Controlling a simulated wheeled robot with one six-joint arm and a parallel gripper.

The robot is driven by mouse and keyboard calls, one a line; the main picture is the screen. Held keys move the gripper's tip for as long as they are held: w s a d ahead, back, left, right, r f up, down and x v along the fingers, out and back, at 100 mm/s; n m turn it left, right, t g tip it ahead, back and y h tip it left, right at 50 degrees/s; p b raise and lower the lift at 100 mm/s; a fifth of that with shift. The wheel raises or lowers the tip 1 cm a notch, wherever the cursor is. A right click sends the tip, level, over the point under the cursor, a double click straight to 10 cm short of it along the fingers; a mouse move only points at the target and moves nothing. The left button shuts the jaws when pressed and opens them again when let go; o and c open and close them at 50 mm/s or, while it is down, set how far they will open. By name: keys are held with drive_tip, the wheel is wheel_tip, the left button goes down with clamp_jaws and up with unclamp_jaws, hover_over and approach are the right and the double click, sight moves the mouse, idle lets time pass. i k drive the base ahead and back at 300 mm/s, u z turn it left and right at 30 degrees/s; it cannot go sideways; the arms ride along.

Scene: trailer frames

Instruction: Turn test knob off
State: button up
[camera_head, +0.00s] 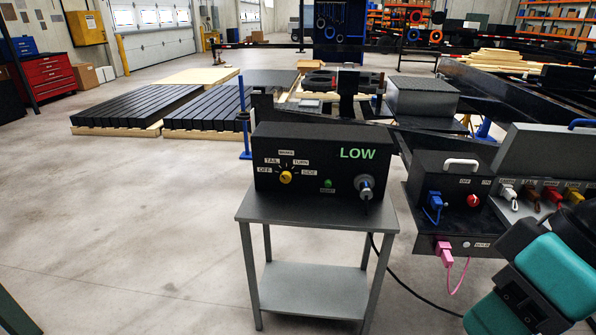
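A black test box (322,160) stands on a small grey metal table (318,208) near the middle. Its front has a yellow knob (285,177) ringed by labels that seem to read OFF, TAIL, TURN and SIDE, with a top label too small to read surely. I cannot tell which label the knob points at. Green letters LOW (357,153) show at the upper right of the front. Nothing touches the yellow knob. Part of my arm, teal and black, shows at the lower right, well away from the box; I cannot make out my gripper's fingers.
The test box also has a green button (328,183) and a round silver connector (365,186). A second black box (452,180) at right carries a red knob, blue and pink plugs. A black cable (415,290) runs on the floor. The floor left of the table is clear.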

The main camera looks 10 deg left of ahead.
sight(285, 178)
drive_tip(key=u, duration=0.2)
drive_tip(key=i, duration=0.65)
drive_tip(key=u, duration=0.95)
drive_tip(key=i, duration=0.55)
drive_tip(key=u, duration=0.6)
